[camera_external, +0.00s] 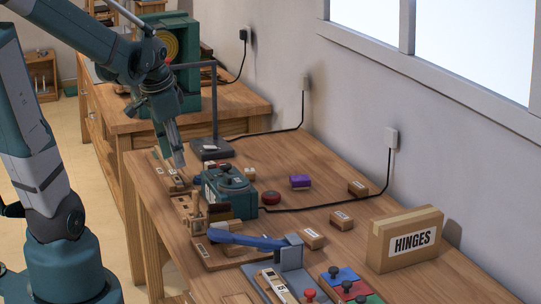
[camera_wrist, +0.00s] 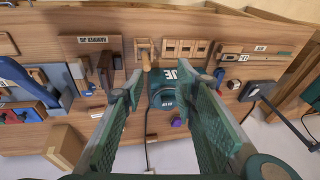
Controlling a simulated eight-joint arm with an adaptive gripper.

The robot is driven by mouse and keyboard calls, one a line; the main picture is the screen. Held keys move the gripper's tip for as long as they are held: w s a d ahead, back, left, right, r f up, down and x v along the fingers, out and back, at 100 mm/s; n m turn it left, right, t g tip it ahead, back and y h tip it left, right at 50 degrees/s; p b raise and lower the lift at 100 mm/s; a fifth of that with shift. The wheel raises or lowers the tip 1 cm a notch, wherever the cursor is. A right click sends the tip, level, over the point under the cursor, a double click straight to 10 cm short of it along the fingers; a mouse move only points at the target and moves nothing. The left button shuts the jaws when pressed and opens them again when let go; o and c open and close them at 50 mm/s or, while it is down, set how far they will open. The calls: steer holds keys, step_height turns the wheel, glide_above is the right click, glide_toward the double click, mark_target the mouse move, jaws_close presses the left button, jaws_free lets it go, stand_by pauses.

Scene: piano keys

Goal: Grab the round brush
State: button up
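A small upright wooden-handled piece (camera_external: 196,202) stands at the slotted wooden rack (camera_external: 182,207) near the table's left edge; it may be the round brush, but its bristle end is not clear. It also shows in the wrist view (camera_wrist: 145,60), left of the rack's square slots (camera_wrist: 186,48). A dark block-like piece (camera_external: 218,212) is beside it. My gripper (camera_external: 179,163) is above the bench, behind and left of the teal glue pot (camera_external: 229,185). In the wrist view my gripper (camera_wrist: 170,88) is open, its fingers wide apart with nothing between them.
The glue pot (camera_wrist: 166,92) has a cable to the wall. A lamp stand (camera_external: 213,110) rises behind my gripper. A blue-handled tool (camera_external: 245,240), HINGES box (camera_external: 405,239), small boxes (camera_external: 312,238) and a purple block (camera_external: 300,182) are around.

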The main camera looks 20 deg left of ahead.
mark_target(197, 216)
steer(key=w+d+f+m+g+p, duration=0.1)
steer(key=m, duration=0.1)
steer(key=w+d+f+m+g+p, duration=0.1)
steer(key=f+m+p, duration=0.1)
steer(key=w+d+f+m+g+p, duration=0.1)
steer(key=m, duration=0.2)
steer(key=shift+w+f+p, duration=0.15)
steer(key=shift+f+p, duration=0.05)
steer(key=shift+p, duration=0.15)
steer(key=shift+w+d+f+m+g+p, duration=0.1)
steer(key=shift+d+f+m+g+p, duration=0.2)
steer(key=shift+f+m, duration=0.25)
steer(key=shift+w+d+f+m+g+p, duration=0.1)
steer(key=shift+f+m+g+p, duration=0.1)
steer(key=shift+f+m+p, duration=0.3)
steer(key=shift+f, duration=0.1)
steer(key=shift+f, duration=0.1)
steer(key=shift+s+f+b, duration=0.1)
steer(key=shift+f+b, duration=0.2)
steer(key=shift+f, duration=0.9)
steer(key=shift+f, duration=0.15)
steer(key=shift+s+f+b, duration=0.1)
steer(key=shift+f+b, duration=0.3)
steer(key=shift+f, duration=2.05)
